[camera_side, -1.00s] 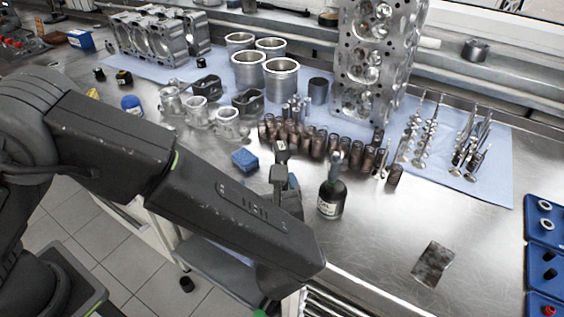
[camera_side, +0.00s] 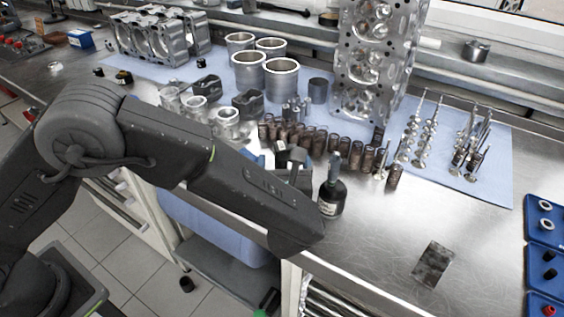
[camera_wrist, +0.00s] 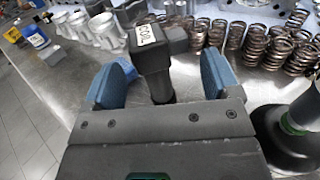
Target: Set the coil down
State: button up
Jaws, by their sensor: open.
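The coil is a black block with a white label reading COIL and a dark stem. In the wrist view the coil (camera_wrist: 152,55) is between the two blue-padded fingers of my gripper (camera_wrist: 160,76), with visible gaps on both sides. My gripper is open. The stem's lower end is hidden behind the gripper body. In the side view the coil's labelled head (camera_side: 281,147) shows just in front of the row of springs, beside my gripper (camera_side: 294,165). My forearm hides much of the gripper there, and what the coil rests on is not visible.
A dark bottle (camera_side: 332,190) stands close to the right of my gripper. Several copper-coloured springs (camera_side: 318,145) stand in a row behind. A light-blue block (camera_wrist: 126,67) is by the left finger. Bare bench lies at the front right, around a dark metal plate (camera_side: 433,263).

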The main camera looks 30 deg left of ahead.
aim_at(285, 162)
jog(key=shift+x, duration=1.8)
jog(key=shift+w+d, duration=0.1)
jog(key=shift+d, duration=0.05)
jog(key=c, duration=1)
jog(key=shift+c, duration=0.6)
jog(key=shift+r, duration=0.1)
